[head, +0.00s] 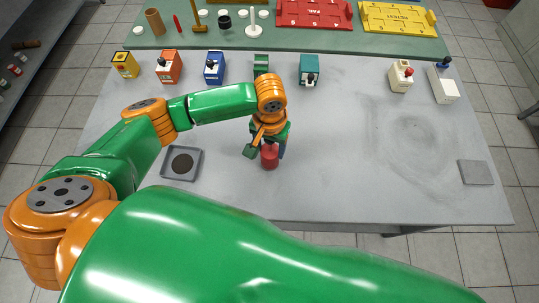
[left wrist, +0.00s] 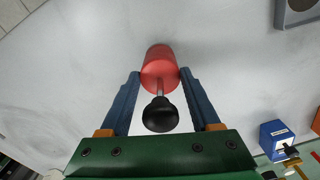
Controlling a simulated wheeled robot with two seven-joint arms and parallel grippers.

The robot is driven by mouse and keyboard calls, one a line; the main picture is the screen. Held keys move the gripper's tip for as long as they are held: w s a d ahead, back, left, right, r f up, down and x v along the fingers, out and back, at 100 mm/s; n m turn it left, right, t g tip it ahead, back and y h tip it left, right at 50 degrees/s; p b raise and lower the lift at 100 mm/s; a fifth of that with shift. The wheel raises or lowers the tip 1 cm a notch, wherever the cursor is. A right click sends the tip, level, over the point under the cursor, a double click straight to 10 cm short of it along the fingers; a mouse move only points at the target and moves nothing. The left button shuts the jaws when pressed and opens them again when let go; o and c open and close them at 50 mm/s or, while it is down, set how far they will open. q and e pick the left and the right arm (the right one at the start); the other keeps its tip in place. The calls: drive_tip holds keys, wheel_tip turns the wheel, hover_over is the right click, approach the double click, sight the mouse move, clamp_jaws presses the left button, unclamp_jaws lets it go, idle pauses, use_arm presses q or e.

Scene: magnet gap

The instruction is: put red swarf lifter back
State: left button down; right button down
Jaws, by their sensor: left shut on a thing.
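The red swarf lifter is a red cylinder (head: 270,158) with a thin stem and a black ball knob. It also shows in the left wrist view (left wrist: 160,66), between the blue fingers, with the knob towards my palm. My left gripper (head: 268,150) points down over the middle of the grey table and is shut on the lifter; in the left wrist view its fingertips (left wrist: 160,75) flank the red body. I cannot tell whether the lifter touches the table. My right gripper is in neither view.
Yellow (head: 124,65), orange (head: 169,67), blue (head: 214,68), green (head: 261,65) and teal (head: 309,70) blocks line the table's back, with two white ones (head: 400,77) (head: 444,87) at right. A grey tray (head: 198,163) stands left, a grey pad (head: 476,172) right. The centre right is clear.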

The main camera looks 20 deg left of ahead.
use_arm(q)
drive_tip(key=shift+f+p, duration=0.3)
drive_tip(key=shift+f, duration=0.05)
drive_tip(key=shift+c, duration=0.6)
unclamp_jaws()
drive_tip(key=shift+f, duration=0.1)
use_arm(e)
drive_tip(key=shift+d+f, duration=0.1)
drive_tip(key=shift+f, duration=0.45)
use_arm(q)
wheel_tip(320, 180, up, 12)
drive_tip(key=shift+d+r, duration=0.1)
drive_tip(key=shift+r, duration=0.05)
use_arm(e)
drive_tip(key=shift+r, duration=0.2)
